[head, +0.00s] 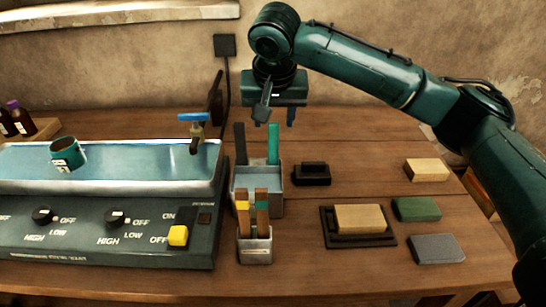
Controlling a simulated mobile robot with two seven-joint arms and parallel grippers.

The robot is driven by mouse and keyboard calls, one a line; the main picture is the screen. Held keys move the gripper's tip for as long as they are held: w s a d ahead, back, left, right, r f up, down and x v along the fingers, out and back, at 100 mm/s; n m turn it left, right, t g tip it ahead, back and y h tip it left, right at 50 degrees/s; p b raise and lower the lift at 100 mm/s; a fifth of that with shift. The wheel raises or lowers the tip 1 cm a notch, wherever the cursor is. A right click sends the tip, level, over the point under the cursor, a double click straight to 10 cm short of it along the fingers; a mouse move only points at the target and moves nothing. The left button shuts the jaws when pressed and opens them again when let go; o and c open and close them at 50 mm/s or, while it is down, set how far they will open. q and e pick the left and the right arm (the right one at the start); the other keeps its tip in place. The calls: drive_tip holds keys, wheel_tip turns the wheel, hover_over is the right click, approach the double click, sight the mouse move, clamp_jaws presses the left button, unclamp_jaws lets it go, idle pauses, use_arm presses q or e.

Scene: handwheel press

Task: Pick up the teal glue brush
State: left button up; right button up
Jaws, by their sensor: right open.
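A small grey holder (255,247) at the front holds two upright brown-handled sticks. One has a yellow band (243,205) and one has a teal band (262,205). Behind it, a grey box (276,205) has a dark upright strip (240,145) and a teal upright strip (273,145) at its back. I cannot tell for certain which teal item is the glue brush. My right gripper (277,115) is open and empty, pointing down above and behind the teal strip, apart from the sticks. My left gripper is not in view.
A water basin (110,190) with a teal cup (66,155), a blue-handled tap (194,125) and a knobbed front panel (130,255) stands left. Right are a black block (311,174), a tan block on a dark tray (360,218) and several loose blocks (417,209).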

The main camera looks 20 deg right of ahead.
sight(273, 132)
drive_tip(key=x, duration=0.6)
drive_tip(key=shift+r, duration=0.1)
clamp_jaws()
idle(0.4)
